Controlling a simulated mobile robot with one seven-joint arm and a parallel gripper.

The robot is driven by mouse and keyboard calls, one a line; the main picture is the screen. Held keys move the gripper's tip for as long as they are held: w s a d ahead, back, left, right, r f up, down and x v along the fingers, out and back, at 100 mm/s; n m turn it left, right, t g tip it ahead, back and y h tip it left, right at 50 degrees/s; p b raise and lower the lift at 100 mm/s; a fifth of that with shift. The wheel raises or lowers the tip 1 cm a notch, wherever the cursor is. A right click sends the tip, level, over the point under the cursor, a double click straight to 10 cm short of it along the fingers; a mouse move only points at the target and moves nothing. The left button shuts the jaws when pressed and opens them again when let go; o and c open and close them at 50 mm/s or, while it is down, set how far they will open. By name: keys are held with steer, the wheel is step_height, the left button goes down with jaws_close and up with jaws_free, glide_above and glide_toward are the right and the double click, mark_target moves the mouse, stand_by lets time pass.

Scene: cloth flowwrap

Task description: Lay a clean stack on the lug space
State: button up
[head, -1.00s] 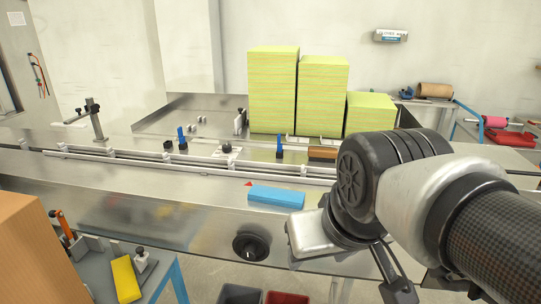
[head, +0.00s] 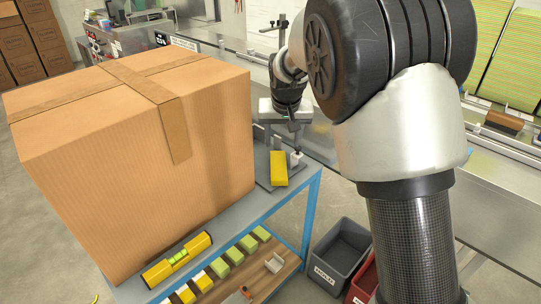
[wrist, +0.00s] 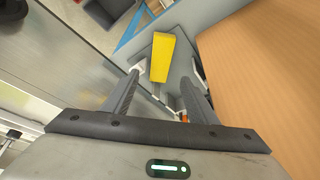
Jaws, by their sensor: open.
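My gripper (head: 279,140) hangs over the far corner of the blue-framed cart, with its jaws open and empty. In the wrist view, its fingers (wrist: 160,84) point toward a yellow block (wrist: 163,57), which lies beyond the fingertips and between their lines. The yellow block (head: 279,168) also shows in the head view, lying on a grey plate at the cart's end. Tall green-yellow stacks (head: 506,60) stand at the far right, cut by the picture edge. The lug conveyor (head: 507,145) shows partly at right; my arm hides much of it, and I cannot make out a lug space.
A big cardboard box (head: 140,170) fills much of the cart top beside my gripper. A yellow level (head: 177,259) lies in front of it. The lower shelf (head: 262,280) holds several small blocks. A grey bin (head: 340,256) and a red bin (head: 363,285) stand on the floor.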

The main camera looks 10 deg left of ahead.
steer(key=b, duration=0.2)
glide_toward(279, 168)
steer(key=shift+x, duration=1.05)
steer(key=shift+b+x, duration=0.85)
steer(key=shift+x, duration=2.35)
steer(key=c, duration=0.9)
